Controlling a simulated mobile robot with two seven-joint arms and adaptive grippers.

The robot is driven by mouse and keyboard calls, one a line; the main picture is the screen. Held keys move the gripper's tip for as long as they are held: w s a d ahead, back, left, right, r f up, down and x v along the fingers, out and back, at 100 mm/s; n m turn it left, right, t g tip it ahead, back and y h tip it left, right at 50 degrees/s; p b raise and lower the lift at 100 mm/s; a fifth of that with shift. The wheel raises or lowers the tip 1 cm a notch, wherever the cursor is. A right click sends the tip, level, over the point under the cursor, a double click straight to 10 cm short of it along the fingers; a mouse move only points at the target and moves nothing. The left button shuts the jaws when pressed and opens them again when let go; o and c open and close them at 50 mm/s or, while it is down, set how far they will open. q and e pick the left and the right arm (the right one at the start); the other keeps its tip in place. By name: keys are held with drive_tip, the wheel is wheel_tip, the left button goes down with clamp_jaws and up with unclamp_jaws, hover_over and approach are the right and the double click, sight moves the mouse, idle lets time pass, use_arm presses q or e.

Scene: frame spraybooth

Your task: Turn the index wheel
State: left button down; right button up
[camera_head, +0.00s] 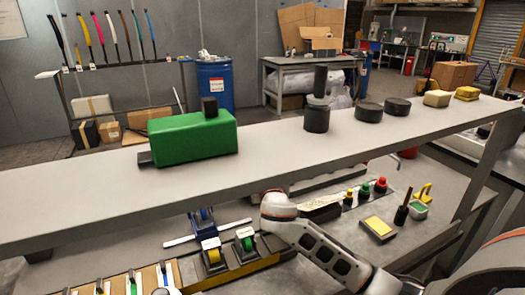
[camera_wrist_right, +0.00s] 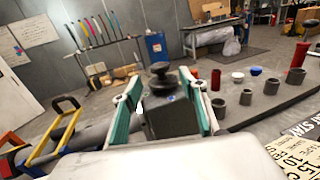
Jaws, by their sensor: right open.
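In the right wrist view my right gripper (camera_wrist_right: 160,108) is open, its two teal-padded fingers apart. A dark round knob (camera_wrist_right: 160,76) on a dark grey block (camera_wrist_right: 172,115) shows between or just beyond the fingers. I cannot tell whether the fingers touch it, or whether this knob is the index wheel. In the head view my right arm reaches in from the lower right to the shelf's front edge, and its gripper cannot be made out there. My left gripper is in neither view.
A pale shelf (camera_head: 285,150) crosses the head view, bearing a green block (camera_head: 192,138) and black cylinders (camera_head: 316,118). Below it are tape holders (camera_head: 212,256) and coloured buttons (camera_head: 364,189).

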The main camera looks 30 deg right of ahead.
drive_tip(key=x, duration=0.6)
drive_tip(key=shift+w+d, duration=0.15)
drive_tip(key=shift+w, duration=0.2)
drive_tip(key=c, duration=1.2)
